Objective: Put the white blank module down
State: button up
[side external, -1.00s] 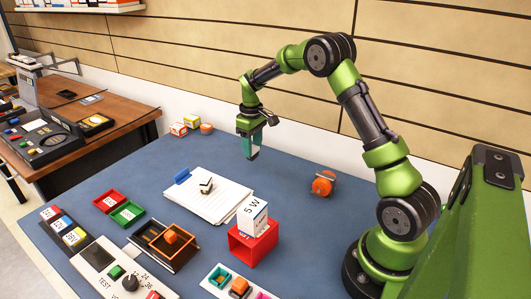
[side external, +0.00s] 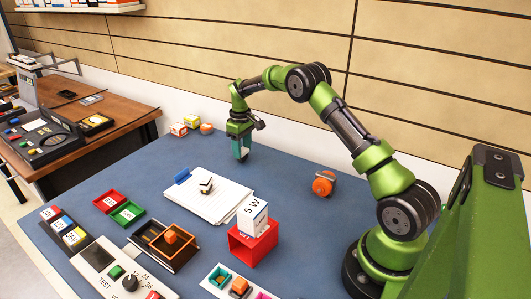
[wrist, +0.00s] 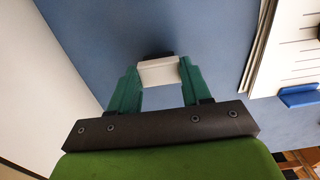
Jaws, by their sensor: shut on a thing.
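My gripper (side external: 242,154) is shut on the white blank module (wrist: 158,72), which shows as a small white block between the two green fingertips (wrist: 158,80) in the wrist view. A dark patch lies just beyond the module there; I cannot tell if it is shadow or part of the module. In the side view my gripper points down close over the blue table (side external: 295,165), behind the stack of white paper. The module is mostly hidden by the fingers there. I cannot tell whether it touches the table.
The paper stack (side external: 222,207) with a blue clip (side external: 182,176) lies in front of my gripper. Small boxes (side external: 191,121) stand behind and left, an orange roll (side external: 323,183) to the right. A red holder (side external: 252,247) is nearer. Bare table surrounds the gripper.

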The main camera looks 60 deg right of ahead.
jog(key=o, duration=1)
jog(key=shift+f, duration=0.1)
notch_tip(320, 180, up, 12)
jog(key=s+a+r+m+t, duration=0.2)
jog(key=s+a+r+t, duration=0.1)
jog(key=s+a+r, duration=0.85)
jog(key=s+a+t, duration=0.1)
jog(key=s+a, duration=0.3)
jog(key=s, duration=0.1)
jog(key=s+a+f+m+t+y, duration=0.1)
jog(key=s+a, duration=0.3)
jog(key=s, duration=0.2)
jog(key=s+a+m+t+y, duration=0.1)
jog(key=s+a+t, duration=0.1)
jog(key=s+a, duration=0.2)
jog(key=shift+s+a+f, duration=0.1)
jog(key=shift+s, duration=0.55)
jog(key=shift+s+a+f, duration=0.1)
jog(key=shift+s, duration=0.5)
